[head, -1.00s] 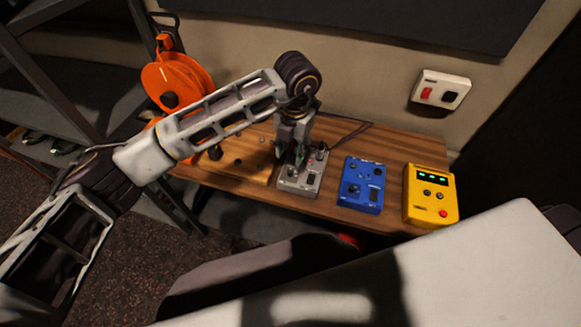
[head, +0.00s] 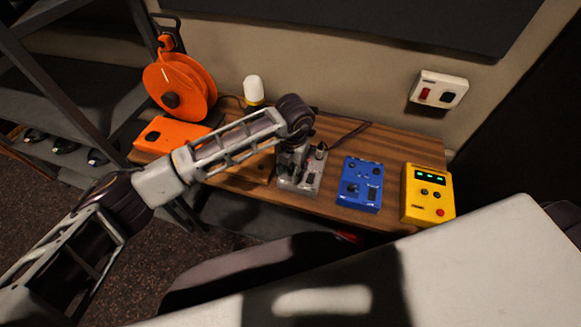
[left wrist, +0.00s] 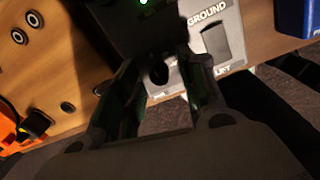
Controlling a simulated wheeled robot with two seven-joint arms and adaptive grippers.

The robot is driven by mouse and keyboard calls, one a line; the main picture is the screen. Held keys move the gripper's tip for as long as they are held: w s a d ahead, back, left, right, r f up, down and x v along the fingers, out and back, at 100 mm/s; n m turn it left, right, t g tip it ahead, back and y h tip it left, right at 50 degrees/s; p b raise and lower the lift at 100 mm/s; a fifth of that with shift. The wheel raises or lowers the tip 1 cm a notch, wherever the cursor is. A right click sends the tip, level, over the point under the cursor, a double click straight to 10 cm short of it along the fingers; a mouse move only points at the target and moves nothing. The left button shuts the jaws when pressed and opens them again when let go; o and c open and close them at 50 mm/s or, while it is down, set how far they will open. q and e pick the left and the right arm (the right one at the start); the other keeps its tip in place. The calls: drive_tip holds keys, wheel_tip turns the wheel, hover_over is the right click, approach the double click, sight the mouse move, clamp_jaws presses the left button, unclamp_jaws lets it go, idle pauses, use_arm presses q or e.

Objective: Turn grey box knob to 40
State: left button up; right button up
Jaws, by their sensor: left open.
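The grey box (head: 313,184) sits on the wooden desk between a wooden panel and the blue box. My left gripper (head: 290,172) points down over its left part and hides much of its top. In the left wrist view the grey box (left wrist: 213,18) shows its "GROUND" lettering and a dark rocker switch. My left gripper (left wrist: 172,85) is open there, with a dark round knob (left wrist: 159,74) seen between its fingers. I cannot tell whether the fingers touch the knob, and its pointer setting is not readable. My right gripper is not in view.
The blue box (head: 360,184) and yellow box (head: 427,195) stand to the right on the desk (head: 390,145). An orange reel (head: 180,88), an orange box (head: 170,135) and a white-topped lamp (head: 253,89) are to the left. A wall switch plate (head: 438,90) is above.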

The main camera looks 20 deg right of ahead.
use_arm(q)
clamp_jaws()
